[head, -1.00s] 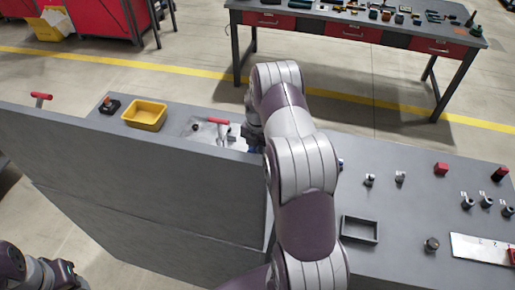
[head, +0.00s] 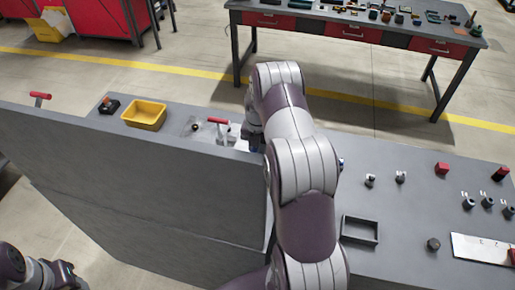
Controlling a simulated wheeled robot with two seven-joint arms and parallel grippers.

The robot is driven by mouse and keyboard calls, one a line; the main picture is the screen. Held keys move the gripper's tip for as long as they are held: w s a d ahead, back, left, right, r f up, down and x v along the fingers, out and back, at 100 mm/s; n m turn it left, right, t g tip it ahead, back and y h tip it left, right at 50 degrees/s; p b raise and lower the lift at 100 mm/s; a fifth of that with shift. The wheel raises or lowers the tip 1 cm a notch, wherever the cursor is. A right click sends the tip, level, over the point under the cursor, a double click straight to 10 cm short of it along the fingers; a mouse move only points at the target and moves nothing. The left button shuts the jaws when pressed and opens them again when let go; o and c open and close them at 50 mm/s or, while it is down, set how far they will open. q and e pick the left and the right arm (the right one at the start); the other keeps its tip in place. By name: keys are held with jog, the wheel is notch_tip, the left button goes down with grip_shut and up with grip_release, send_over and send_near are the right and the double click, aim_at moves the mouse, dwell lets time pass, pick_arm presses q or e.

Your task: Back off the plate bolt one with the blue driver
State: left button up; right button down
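A light metal plate (head: 207,136) lies on top of the grey cabinet, beside my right arm. A small dark bolt-like knob (head: 195,127) stands on its left part, and a red-topped handle (head: 218,121) rises behind it. My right arm reaches over the cabinet's right end. Its wrist end (head: 253,134) is next to the plate, and its fingers are mostly hidden by the arm. A small blue patch (head: 254,149) shows under the wrist; I cannot tell whether it is the blue driver. My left arm shows only at the lower left corner, with its fingertips not visible.
A yellow bin (head: 145,115) and a black block with an orange knob (head: 109,105) stand left of the plate. A red handle (head: 40,96) is farther left. The right bench holds a grey tray (head: 360,230), several small fittings and a white plate (head: 481,249).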

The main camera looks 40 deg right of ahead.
jog(key=shift+m, duration=0.5)
jog(key=shift+r, duration=0.2)
jog(key=shift+r+p, duration=1.55)
jog(key=shift+r, duration=0.65)
